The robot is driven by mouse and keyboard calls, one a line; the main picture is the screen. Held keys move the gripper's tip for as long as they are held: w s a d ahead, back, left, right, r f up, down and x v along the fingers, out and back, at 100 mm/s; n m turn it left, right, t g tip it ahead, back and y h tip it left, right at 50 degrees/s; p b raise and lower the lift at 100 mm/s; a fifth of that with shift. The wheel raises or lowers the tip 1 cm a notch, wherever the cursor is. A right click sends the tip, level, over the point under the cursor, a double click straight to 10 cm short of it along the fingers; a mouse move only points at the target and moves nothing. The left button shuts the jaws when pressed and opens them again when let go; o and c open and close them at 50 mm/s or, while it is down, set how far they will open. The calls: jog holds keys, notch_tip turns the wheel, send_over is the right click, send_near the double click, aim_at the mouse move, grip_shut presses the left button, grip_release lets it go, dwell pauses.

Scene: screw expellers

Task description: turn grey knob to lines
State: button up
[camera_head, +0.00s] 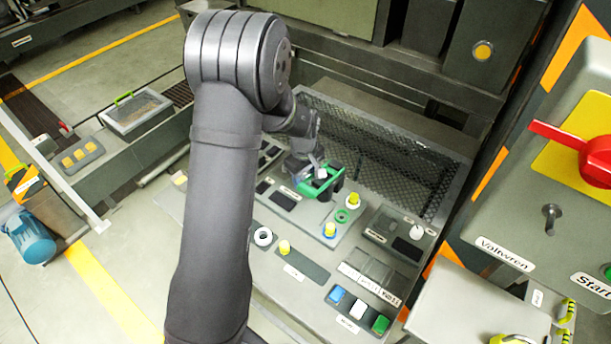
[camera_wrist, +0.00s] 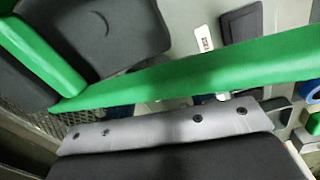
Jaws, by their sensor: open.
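My gripper (camera_head: 325,182), with green and black parts, is low over the upper middle of the sloping control panel (camera_head: 290,315). It is open, and a small whitish thing shows among its parts; I cannot tell if that is a knob. Another pale knob (camera_head: 416,232) is farther right on a dark plate. I cannot tell which is the grey knob, and no lines can be made out. In the wrist view, my green and black gripper parts cover most of the picture.
Yellow knobs (camera_head: 284,247) (camera_head: 330,230), a green ring (camera_head: 342,216) and a white ring (camera_head: 263,237) are close by on the panel. Blue, white and green buttons (camera_head: 358,310) lie at the front. A mesh guard (camera_head: 390,160) rises behind. A red handle (camera_head: 595,160) projects at right.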

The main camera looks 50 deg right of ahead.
jog(key=c, duration=1)
jog(key=shift+m, duration=0.7)
jog(key=o, duration=1)
jog(key=shift+r, duration=0.15)
notch_tip(320, 180, up, 17)
jog(key=shift+w+a, duration=0.15)
jog(key=shift+a, duration=0.25)
